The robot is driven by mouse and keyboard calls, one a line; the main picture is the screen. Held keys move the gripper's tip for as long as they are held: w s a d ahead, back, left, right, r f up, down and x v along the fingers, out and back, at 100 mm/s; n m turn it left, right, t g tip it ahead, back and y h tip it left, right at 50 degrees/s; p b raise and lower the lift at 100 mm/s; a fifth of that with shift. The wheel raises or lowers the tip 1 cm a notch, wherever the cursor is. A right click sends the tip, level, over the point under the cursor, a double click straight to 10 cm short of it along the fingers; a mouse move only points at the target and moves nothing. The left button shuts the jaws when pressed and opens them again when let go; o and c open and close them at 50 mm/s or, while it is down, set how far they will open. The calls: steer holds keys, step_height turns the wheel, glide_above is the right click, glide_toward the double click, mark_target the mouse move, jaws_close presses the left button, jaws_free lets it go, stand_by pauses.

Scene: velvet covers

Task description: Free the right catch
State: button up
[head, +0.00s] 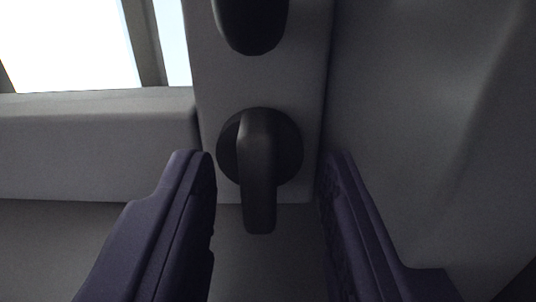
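A black catch (259,170) sits on a pale grey upright panel in the middle of the head view. It has a round base and a lever that points straight down. My gripper (267,165) has two dark purple fingers, one on each side of the catch. The fingers are spread wide, with visible gaps to the lever on both sides. Nothing is held between them. Whether the fingertips reach as deep as the lever is hard to tell.
Another black rounded part (251,22) is cut off by the top edge, above the catch. A bright window (70,45) with a grey sill (95,145) lies at the left. A grey moulded panel (425,130) rises close on the right.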

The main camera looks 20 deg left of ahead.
steer(key=shift+w+a, duration=0.15)
steer(key=shift+a, duration=0.25)
steer(key=shift+d, duration=0.25)
jaws_close()
steer(key=shift+r+m+p, duration=0.15)
steer(key=shift+m+p, duration=0.55)
steer(key=shift+p, duration=0.1)
jaws_free()
steer(key=b+v, duration=0.1)
steer(key=v, duration=0.7)
steer(key=shift+b, duration=0.4)
